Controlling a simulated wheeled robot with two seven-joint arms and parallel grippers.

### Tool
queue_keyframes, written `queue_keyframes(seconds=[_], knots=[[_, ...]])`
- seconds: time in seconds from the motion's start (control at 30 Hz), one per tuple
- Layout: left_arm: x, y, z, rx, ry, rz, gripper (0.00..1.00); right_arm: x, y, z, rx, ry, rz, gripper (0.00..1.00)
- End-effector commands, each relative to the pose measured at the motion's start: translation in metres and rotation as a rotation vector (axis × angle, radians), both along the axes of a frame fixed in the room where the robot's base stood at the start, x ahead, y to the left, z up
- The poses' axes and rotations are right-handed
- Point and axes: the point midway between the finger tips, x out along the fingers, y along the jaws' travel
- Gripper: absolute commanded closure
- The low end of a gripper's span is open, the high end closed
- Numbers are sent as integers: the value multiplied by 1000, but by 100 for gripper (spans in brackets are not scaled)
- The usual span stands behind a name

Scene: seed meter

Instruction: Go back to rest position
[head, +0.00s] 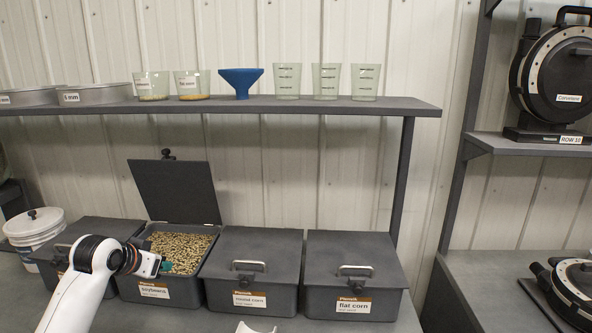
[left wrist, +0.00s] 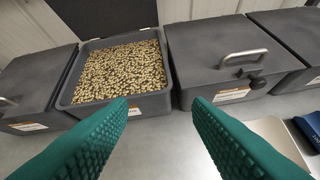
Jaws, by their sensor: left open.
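My left gripper (head: 168,266) is open, its teal fingers in front of the open soybean bin (head: 155,290). In the left wrist view the two fingers of the left gripper (left wrist: 160,103) stand wide apart with nothing between them. The bin's lid (head: 175,190) is raised, and tan beans (head: 182,246) fill it; the beans also show in the left wrist view (left wrist: 122,72). My right gripper is not in view.
Closed bins for round corn (head: 255,285) and flat corn (head: 352,290) stand to the right. Another closed bin (head: 85,233) and a white bucket (head: 33,222) are left. Cups and a blue funnel (head: 241,80) stand on the shelf (head: 300,104) above.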

Motion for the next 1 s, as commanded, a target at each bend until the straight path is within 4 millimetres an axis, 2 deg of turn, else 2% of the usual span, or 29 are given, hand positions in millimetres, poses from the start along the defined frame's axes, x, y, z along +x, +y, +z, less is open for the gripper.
queue_keyframes(seconds=[0.03,0.1,0.17,0.2,0.27,0.4,0.5,0.6,0.8,1.0], knots=[[-20,-18,-37,10,48,-19,55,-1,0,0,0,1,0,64],[-49,-37,-75,24,99,-36,55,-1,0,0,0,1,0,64],[-76,-51,-105,33,140,-45,55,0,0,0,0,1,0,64],[-95,-60,-123,36,170,-49,55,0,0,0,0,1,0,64],[-125,-72,-147,39,210,-54,55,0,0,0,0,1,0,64],[-201,-96,-190,38,302,-51,55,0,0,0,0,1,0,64],[-253,-106,-208,34,361,-36,55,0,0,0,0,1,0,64],[-292,-112,-216,29,407,-17,55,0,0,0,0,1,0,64],[-348,-118,-220,22,472,18,55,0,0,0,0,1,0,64],[-391,-119,-218,17,525,56,55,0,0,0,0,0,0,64]])
